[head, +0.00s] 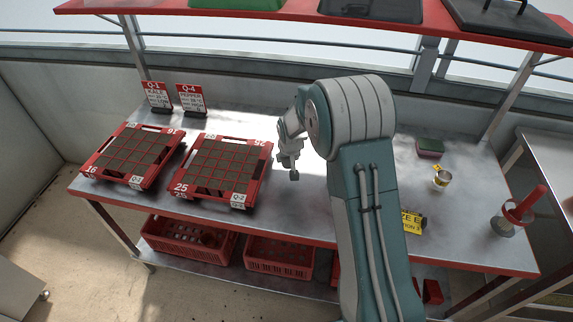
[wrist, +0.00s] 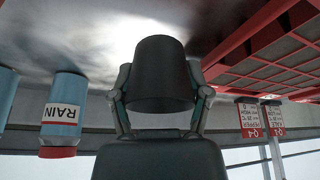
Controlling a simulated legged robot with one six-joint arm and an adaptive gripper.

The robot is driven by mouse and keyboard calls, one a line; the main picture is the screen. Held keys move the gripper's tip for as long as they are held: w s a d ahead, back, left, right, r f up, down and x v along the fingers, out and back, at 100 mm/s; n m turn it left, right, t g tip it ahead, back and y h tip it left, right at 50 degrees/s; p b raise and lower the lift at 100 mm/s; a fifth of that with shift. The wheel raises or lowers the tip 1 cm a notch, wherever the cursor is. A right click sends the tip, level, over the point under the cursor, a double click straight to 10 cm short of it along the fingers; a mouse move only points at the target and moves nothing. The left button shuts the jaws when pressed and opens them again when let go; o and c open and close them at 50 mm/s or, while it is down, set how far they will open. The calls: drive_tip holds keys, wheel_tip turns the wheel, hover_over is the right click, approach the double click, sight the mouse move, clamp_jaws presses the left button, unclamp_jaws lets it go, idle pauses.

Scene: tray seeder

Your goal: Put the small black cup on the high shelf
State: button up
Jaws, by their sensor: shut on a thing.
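The small black cup (wrist: 162,70) is dark and tapered. It fills the middle of the wrist view, between the two fingers of my gripper (wrist: 161,92), which are shut on its sides. In the head view my gripper (head: 291,165) is over the table, right of the nearer seed tray. The cup cannot be made out clearly there. The high shelf (head: 300,19) is a red-edged board across the top of the head view, well above and behind my gripper.
The shelf carries a green tray (head: 236,4), a dark tray (head: 370,10) and a black lidded thing (head: 505,20). Two red seed trays (head: 262,185) stand on the table (head: 300,225). Blue RAIN bottles (wrist: 66,95) show in the wrist view.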

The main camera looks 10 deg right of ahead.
sight(286, 170)
drive_tip(key=w+f, duration=0.2)
drive_tip(key=f, duration=0.1)
drive_tip(key=shift+w+a, duration=0.15)
drive_tip(key=shift+f, duration=1.45)
drive_tip(key=o, duration=0.8)
drive_tip(key=shift+f, duration=0.1)
